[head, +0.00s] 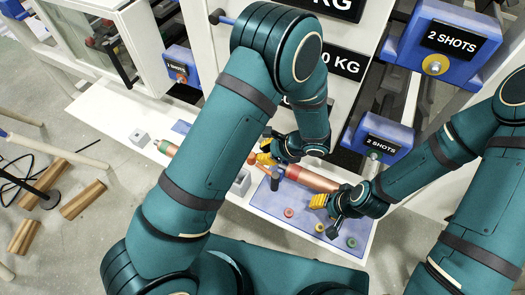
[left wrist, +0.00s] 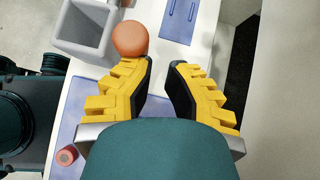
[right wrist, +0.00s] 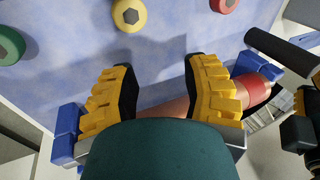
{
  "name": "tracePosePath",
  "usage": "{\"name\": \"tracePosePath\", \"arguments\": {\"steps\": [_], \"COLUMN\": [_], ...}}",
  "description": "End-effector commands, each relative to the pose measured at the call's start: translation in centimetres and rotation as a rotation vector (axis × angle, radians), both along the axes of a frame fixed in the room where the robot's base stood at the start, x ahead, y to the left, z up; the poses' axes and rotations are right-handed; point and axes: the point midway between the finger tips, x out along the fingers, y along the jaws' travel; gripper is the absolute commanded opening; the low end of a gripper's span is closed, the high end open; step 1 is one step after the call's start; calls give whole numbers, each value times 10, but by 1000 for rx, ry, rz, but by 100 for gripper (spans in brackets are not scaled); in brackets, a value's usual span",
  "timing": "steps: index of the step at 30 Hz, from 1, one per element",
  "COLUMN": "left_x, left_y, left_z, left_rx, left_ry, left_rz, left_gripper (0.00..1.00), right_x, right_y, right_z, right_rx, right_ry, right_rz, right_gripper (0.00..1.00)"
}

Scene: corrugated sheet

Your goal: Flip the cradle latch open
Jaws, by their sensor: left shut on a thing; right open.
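An orange ball knob (left wrist: 130,38), which I take for the cradle latch's end, sits at the left fingertip of my left gripper (left wrist: 160,65) in the left wrist view. It also shows in the head view (head: 252,158). A copper cylinder (head: 312,179) with a red band (right wrist: 255,90) lies between the two grippers. My right gripper (right wrist: 160,68) is open at its end, with part of the cylinder behind its right finger. The cradle and the latch's hinge are mostly hidden by my arms.
A blue mat (head: 268,204) holds red (head: 289,212), yellow (head: 319,227) and green (head: 351,242) discs. A grey open box (left wrist: 88,30) is beside the knob. White cabinets with blue signed boxes (head: 384,138) stand behind the bench.

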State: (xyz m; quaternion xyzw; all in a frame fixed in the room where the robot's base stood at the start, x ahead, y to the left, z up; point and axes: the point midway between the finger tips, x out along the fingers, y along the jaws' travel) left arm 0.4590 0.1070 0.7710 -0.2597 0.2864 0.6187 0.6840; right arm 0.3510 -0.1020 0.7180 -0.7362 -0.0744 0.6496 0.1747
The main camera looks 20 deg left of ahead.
Motion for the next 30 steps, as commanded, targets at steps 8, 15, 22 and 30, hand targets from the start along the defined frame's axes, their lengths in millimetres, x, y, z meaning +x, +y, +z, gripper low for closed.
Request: {"name": "tracePosePath", "arguments": {"steps": [8, 15, 22, 30], "left_x": [2, 2, 2, -3], "left_y": [9, 9, -5, -49], "left_z": [3, 3, 16, 53], "left_rx": [21, 21, 18, 7], "left_ry": [0, 0, -5, -4], "left_rz": [4, 4, 0, -5], "left_gripper": [0, 0, 0, 0], "right_x": [0, 0, 0, 0], "right_y": [0, 0, 0, 0], "right_z": [0, 0, 1, 0], "right_rx": [0, 0, 0, 0], "right_ry": [0, 0, 0, 0], "right_rz": [0, 0, 0, 0], "right_gripper": [47, 47, 47, 47]}}
